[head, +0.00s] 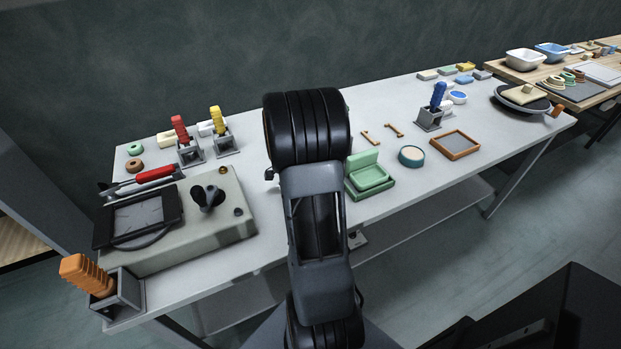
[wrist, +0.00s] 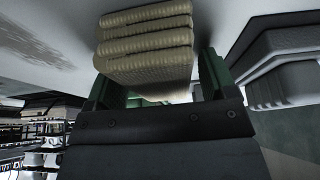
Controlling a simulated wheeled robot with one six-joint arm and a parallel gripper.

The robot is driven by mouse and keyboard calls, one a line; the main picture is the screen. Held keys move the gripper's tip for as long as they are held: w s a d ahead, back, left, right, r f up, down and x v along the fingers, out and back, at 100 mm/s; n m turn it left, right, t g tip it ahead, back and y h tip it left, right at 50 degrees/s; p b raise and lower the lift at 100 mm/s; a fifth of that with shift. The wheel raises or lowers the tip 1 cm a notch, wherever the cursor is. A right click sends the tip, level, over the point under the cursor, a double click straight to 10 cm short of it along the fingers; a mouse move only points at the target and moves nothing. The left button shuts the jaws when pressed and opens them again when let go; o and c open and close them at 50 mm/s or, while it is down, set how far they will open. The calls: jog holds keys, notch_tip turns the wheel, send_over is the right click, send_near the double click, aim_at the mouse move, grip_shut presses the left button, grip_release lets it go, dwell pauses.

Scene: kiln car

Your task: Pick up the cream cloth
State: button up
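The cream cloth (wrist: 146,42) is a folded, ribbed stack. Whether the cloth touches anything beyond the fingers cannot be seen. In the head view my arm hides both the gripper and this cloth.
The grey table (head: 290,222) holds several stands with ribbed cloths, such as the orange cloth (head: 86,274) and blue cloth (head: 438,96). A green box (head: 370,178) stands right beside my arm. A grey stand (wrist: 285,75) is near the gripper's right in the wrist view.

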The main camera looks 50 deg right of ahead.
jog(key=c, duration=0.8)
jog(key=shift+r+p, duration=0.4)
jog(key=shift+p, duration=0.3)
notch_tip(320, 180, up, 2)
jog(key=shift+d+r, duration=0.1)
jog(key=shift+r, duration=0.1)
jog(key=s+a+r, duration=0.5)
jog(key=s+r, duration=0.2)
jog(key=s+a+r+b, duration=0.1)
jog(key=s+a+r, duration=0.2)
jog(key=s, duration=0.1)
jog(key=shift+s+a+r, duration=0.1)
jog(key=shift+a+r, duration=0.05)
jog(key=shift+a, duration=0.15)
